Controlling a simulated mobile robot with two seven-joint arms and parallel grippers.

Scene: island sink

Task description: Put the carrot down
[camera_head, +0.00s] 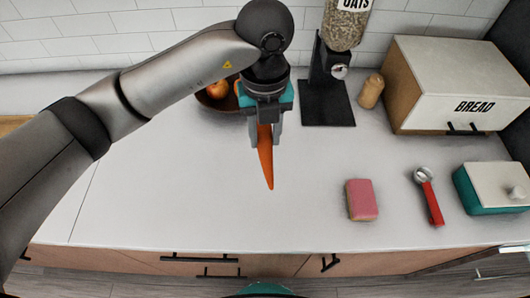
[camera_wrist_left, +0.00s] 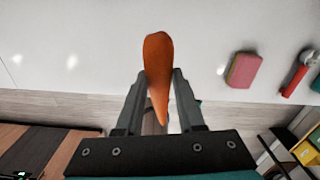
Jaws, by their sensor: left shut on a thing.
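An orange carrot (camera_head: 265,158) hangs tip down from my left gripper (camera_head: 266,140), over the white counter (camera_head: 170,180). The gripper is shut on the carrot, with one finger on each side of it. In the left wrist view the carrot (camera_wrist_left: 159,70) shows between the two fingers of the left gripper (camera_wrist_left: 160,85), its thick end away from the palm. I cannot tell from these views whether the carrot touches the counter. My right gripper is not in view.
A pink sponge (camera_head: 361,199), a red-handled tool (camera_head: 430,196) and a teal box with white lid (camera_head: 490,190) lie to the right. A fruit bowl (camera_head: 214,101), oats dispenser (camera_head: 326,95), wooden shaker (camera_head: 371,91) and bread box (camera_head: 450,90) stand behind. The counter's left and front-middle are clear.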

